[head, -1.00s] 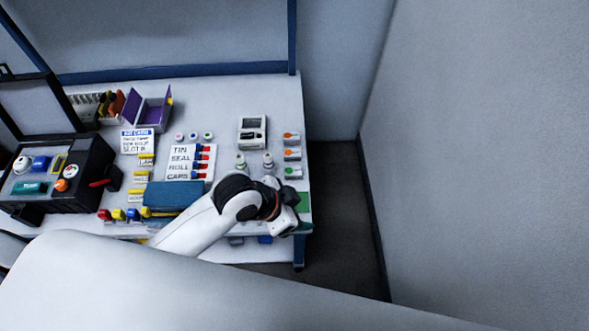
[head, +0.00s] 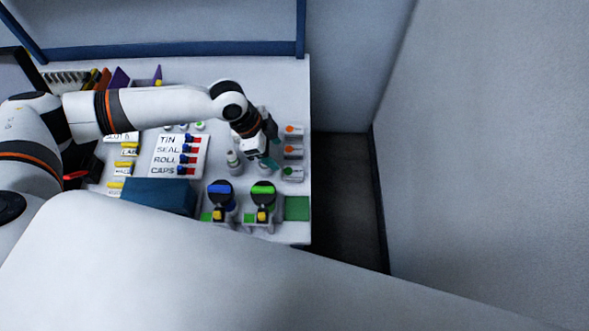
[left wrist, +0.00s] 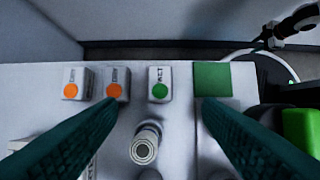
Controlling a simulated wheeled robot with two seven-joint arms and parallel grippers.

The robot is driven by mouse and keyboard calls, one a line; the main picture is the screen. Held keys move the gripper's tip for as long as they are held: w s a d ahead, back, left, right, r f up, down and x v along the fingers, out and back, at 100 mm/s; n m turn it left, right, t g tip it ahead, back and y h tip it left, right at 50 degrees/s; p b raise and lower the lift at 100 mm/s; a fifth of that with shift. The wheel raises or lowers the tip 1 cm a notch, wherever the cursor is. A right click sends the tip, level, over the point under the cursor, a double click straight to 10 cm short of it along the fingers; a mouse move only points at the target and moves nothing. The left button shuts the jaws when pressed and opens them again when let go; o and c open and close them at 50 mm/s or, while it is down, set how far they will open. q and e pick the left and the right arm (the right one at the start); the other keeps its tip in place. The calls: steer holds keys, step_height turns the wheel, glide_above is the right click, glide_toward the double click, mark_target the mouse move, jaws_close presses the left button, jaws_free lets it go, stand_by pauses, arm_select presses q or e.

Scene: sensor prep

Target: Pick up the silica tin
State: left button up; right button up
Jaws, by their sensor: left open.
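No label reading silica is legible. A small pale cylinder with a ringed top (left wrist: 144,148) stands upright between and ahead of my left fingers in the left wrist view; it may be the silica tin. In the head view a similar pale cylinder (head: 233,162) stands left of my left gripper (head: 268,152), which hangs low over the table's right part. In the left wrist view the teal fingers of my left gripper (left wrist: 150,140) are spread wide with nothing gripped. My right gripper is not in view.
Small boxes with orange (left wrist: 117,84) and green (left wrist: 160,84) dots line the table's right edge beside a green square (left wrist: 212,80). A blue box (head: 158,196) and a lettered card (head: 178,156) lie left.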

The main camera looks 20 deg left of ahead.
mark_target(292, 171)
arm_select(q)
steer(key=x, duration=1)
steer(key=shift+w+d+f+b, duration=0.1)
steer(key=shift+d+f+b, duration=0.2)
steer(key=shift+b, duration=0.1)
steer(key=shift+r, duration=0.1)
steer(key=shift+c, duration=0.6)
steer(key=c, duration=0.9)
